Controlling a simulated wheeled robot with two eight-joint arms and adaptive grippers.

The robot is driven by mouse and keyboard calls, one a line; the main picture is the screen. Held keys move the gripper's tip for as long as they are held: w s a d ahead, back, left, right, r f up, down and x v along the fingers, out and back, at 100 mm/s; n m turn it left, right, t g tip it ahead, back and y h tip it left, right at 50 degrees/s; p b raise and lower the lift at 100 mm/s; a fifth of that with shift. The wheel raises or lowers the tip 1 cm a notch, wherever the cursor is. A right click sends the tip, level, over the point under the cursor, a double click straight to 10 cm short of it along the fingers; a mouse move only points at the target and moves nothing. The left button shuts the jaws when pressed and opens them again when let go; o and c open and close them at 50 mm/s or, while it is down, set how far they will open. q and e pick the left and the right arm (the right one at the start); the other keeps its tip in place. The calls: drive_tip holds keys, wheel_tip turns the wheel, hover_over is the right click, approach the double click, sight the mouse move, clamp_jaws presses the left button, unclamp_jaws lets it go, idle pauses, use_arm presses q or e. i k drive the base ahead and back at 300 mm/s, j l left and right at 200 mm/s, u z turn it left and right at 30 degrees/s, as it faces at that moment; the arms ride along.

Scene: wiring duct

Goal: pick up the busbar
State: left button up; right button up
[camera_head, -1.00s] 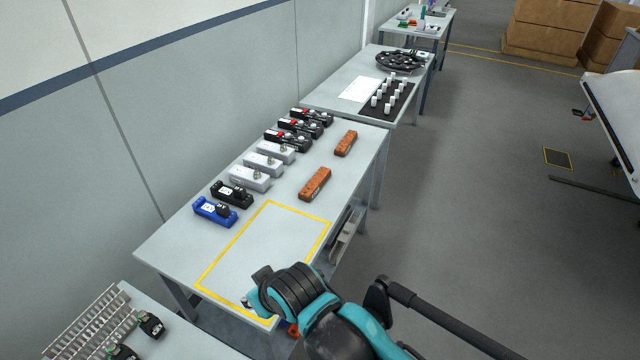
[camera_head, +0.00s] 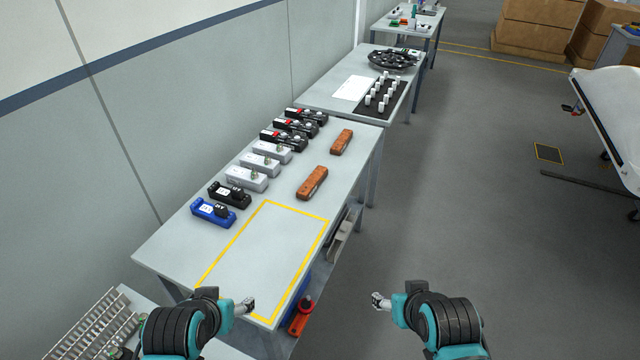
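Two copper-brown bars that look like busbars lie on the grey table (camera_head: 180,252). The nearer, larger bar (camera_head: 312,183) lies right of the white blocks, and the farther, smaller bar (camera_head: 341,141) lies beyond it. My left gripper (camera_head: 248,305) is near the front end of the yellow-outlined area, well short of both bars. My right gripper (camera_head: 378,300) is over the floor right of the table. Neither gripper touches a bar. Both are too small in the picture to show how far the fingers are apart.
A row of blue (camera_head: 213,212), black (camera_head: 229,195), and white blocks (camera_head: 247,179) stands along the wall side. The yellow-outlined area (camera_head: 325,232) is empty. An orange-red tool (camera_head: 301,316) shows below the table's right edge. Another table (camera_head: 318,92) stands beyond.

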sight(309, 186)
drive_tip(key=i+l+u, duration=0.15)
drive_tip(key=l, duration=0.55)
drive_tip(key=i+l+u, duration=0.4)
drive_tip(key=l, duration=0.25)
drive_tip(key=i+l+u, duration=0.4)
drive_tip(key=l, duration=0.35)
drive_tip(key=i+l+u, duration=0.2)
drive_tip(key=l, duration=0.2)
drive_tip(key=i+l+u, duration=0.2)
drive_tip(key=i, duration=0.15)
drive_tip(key=i+l+u, duration=0.2)
drive_tip(key=i+l, duration=0.05)
drive_tip(key=i, duration=0.1)
